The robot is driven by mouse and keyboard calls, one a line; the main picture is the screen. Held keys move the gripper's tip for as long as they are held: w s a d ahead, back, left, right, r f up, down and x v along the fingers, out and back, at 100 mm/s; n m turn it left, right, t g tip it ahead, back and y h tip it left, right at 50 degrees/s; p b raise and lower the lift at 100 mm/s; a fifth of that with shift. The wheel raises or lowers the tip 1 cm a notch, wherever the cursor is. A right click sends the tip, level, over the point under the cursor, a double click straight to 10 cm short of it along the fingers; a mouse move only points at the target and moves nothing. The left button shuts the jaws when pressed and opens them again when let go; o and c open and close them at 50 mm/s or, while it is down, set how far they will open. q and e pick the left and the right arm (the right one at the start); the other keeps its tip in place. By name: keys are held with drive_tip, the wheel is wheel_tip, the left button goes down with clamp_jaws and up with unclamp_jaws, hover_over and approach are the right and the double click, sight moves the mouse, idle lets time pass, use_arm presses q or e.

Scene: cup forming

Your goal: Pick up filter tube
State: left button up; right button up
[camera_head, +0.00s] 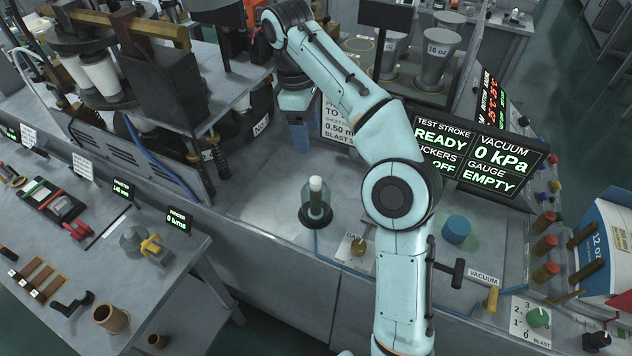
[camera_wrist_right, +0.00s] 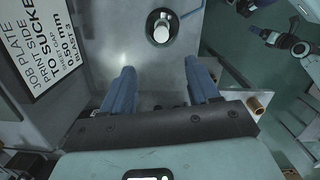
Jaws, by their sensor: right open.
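A white tube (camera_head: 316,184) stands upright in a dark, clear-looking cup holder (camera_head: 316,215) on the grey deck; it seems to be the filter tube. In the right wrist view the white tube (camera_wrist_right: 161,33) shows end-on at the top, inside its round dark holder (camera_wrist_right: 161,17). My right gripper (camera_head: 298,140) is behind and a little left of the tube in the head view. Its blue fingers (camera_wrist_right: 159,78) are apart with nothing between them, and the tube lies beyond their tips. My left gripper is not in view.
A machine with dark springs (camera_head: 212,150) stands left of the holder. Display screens (camera_head: 470,155) stand behind my right arm. A job sign (camera_wrist_right: 40,45) is beside the gripper.

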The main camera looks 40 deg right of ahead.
hover_over(316, 179)
drive_tip(key=f, duration=0.8)
drive_tip(key=shift+w+a+f, duration=0.2)
drive_tip(key=shift+w+f, duration=0.05)
drive_tip(key=shift+w, duration=0.1)
wheel_tip(316, 179, down, 4)
drive_tip(key=shift+s+d+r+b, duration=0.1)
drive_tip(key=shift+s+b, duration=0.05)
drive_tip(key=shift+b, duration=0.2)
drive_tip(key=shift+s+f, duration=0.2)
drive_tip(key=shift+f, duration=0.25)
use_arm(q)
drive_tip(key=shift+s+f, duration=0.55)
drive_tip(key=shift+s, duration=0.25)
use_arm(e)
drive_tip(key=shift+w, duration=0.15)
drive_tip(key=c, duration=0.8)
drive_tip(key=shift+r, duration=0.1)
clamp_jaws()
